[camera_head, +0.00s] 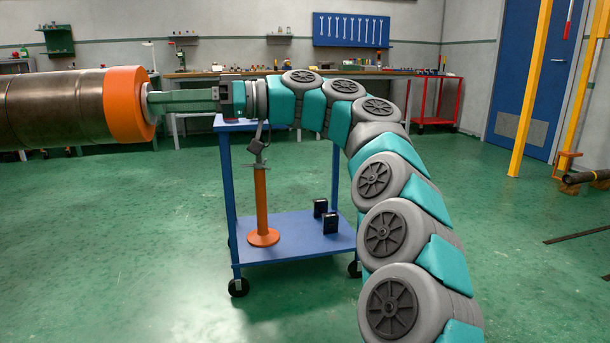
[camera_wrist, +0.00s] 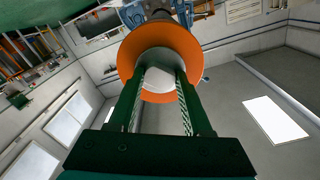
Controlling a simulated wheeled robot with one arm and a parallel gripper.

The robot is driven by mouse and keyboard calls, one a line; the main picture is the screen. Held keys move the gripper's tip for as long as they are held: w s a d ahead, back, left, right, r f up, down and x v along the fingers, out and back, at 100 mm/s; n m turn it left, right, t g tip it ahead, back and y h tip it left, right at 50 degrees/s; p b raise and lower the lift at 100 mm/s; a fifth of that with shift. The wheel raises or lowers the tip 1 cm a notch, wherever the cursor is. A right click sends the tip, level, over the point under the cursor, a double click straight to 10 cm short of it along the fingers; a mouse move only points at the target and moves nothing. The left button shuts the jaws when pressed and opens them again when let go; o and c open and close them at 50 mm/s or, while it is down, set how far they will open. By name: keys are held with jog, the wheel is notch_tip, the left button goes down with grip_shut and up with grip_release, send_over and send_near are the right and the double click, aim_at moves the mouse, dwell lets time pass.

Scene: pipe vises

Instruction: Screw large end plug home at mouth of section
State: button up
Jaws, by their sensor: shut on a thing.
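The pipe section (camera_head: 50,106) is a thick, dull metal cylinder lying level at the left edge of the head view. A wide orange end plug (camera_head: 124,103) sits at its mouth, in line with it, with no gap visible between them. My gripper (camera_head: 150,103) reaches in level from the right and is shut on the plug's pale grey centre boss. The wrist view shows the orange plug face (camera_wrist: 183,42) ahead and the pale boss (camera_wrist: 160,78) between my two green fingers. Any thread is hidden, so how deep the plug sits cannot be told.
A blue wheeled cart (camera_head: 290,252) stands below my arm, with an orange post stand (camera_head: 261,205) and two small black blocks on its lower shelf. A workbench and red cart (camera_head: 436,98) are at the back. Yellow posts (camera_head: 529,90) stand right.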

grip_shut()
jog(key=m+p, duration=1.4)
jog(key=p, duration=0.7)
dwell(0.4)
